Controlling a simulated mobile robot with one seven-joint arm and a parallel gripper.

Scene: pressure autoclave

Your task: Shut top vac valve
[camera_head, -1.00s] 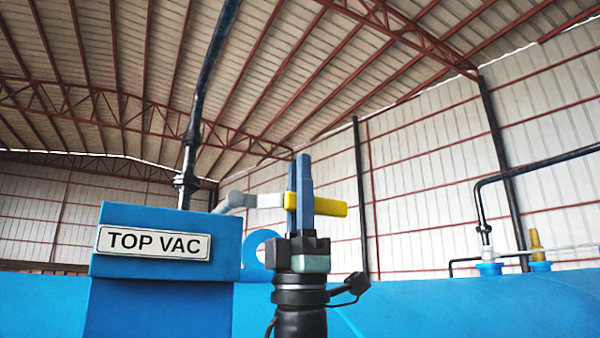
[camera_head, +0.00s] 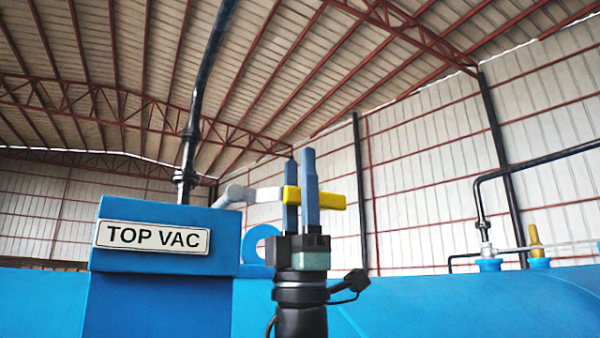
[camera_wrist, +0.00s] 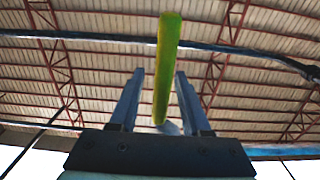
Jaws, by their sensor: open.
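The top vac valve's yellow lever handle (camera_head: 331,201) extends to the right from a grey arm (camera_head: 255,195) beside the blue box with the TOP VAC sign (camera_head: 152,237). My gripper (camera_head: 301,155) points upward around the handle. In the head view, one finger passes behind the yellow handle and the other in front of it. In the wrist view, the handle (camera_wrist: 165,65) runs between the two fingers of my gripper (camera_wrist: 159,75), with visible gaps on both sides. The gripper is open. The valve body is not clearly visible.
A black pipe (camera_head: 205,90) rises above the blue box. The blue vessel (camera_head: 450,310) spans the lower background. Another black pipe (camera_head: 540,160) and a yellow-brown fitting (camera_head: 535,238) stand at the right. The air right of my gripper looks clear.

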